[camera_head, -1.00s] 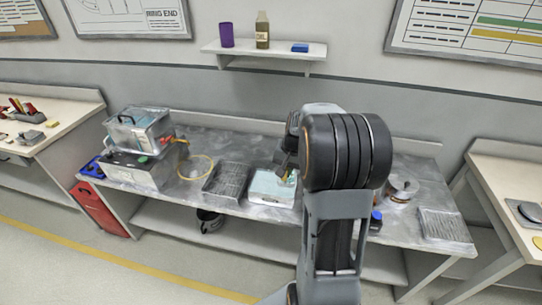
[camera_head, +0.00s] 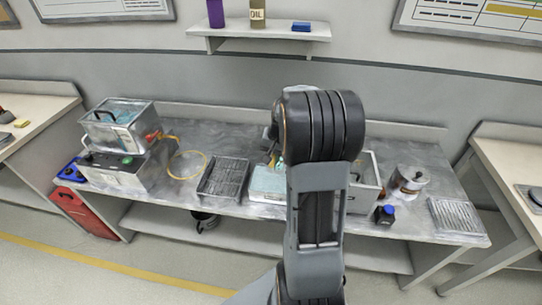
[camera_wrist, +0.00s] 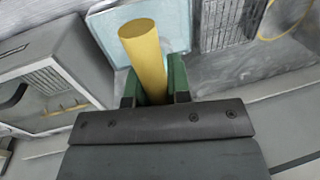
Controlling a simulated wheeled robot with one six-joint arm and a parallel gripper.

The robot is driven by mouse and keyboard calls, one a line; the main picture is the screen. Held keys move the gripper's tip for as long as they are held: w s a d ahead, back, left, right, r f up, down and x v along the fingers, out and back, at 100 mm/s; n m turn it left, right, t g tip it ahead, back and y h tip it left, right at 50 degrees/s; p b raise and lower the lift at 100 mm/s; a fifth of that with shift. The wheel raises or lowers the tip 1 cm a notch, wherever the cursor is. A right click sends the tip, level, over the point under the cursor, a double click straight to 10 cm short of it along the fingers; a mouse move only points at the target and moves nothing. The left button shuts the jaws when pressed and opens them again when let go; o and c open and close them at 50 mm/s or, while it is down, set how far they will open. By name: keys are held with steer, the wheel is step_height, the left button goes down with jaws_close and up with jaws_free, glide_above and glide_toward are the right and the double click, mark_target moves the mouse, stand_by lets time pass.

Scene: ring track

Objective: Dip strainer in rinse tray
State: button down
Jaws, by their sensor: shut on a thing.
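My gripper (camera_wrist: 155,88) has its green fingers closed on an upright-looking yellow handle (camera_wrist: 143,45) in the wrist view. The strainer's head is not visible, so I cannot tell how it sits. The pale blue rinse tray (camera_head: 266,181) is on the grey bench in the head view, partly behind my arm. It also shows beyond the handle in the wrist view (camera_wrist: 103,38). In the head view my gripper is mostly hidden behind my arm, near the tray's back edge. Contact between strainer and tray cannot be seen.
A dark wire rack (camera_head: 223,178) lies left of the tray.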

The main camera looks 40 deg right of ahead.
step_height(320, 180, down, 13)
steer(key=b, duration=0.9)
steer(key=shift+b, duration=0.4)
steer(key=shift+f, duration=0.1)
stand_by(1.9)
step_height(320, 180, up, 9)
steer(key=p, duration=0.6)
steer(key=shift+p, duration=0.4)
stand_by(1.3)
steer(key=shift+r+p, duration=1.5)
steer(key=shift+r, duration=0.45)
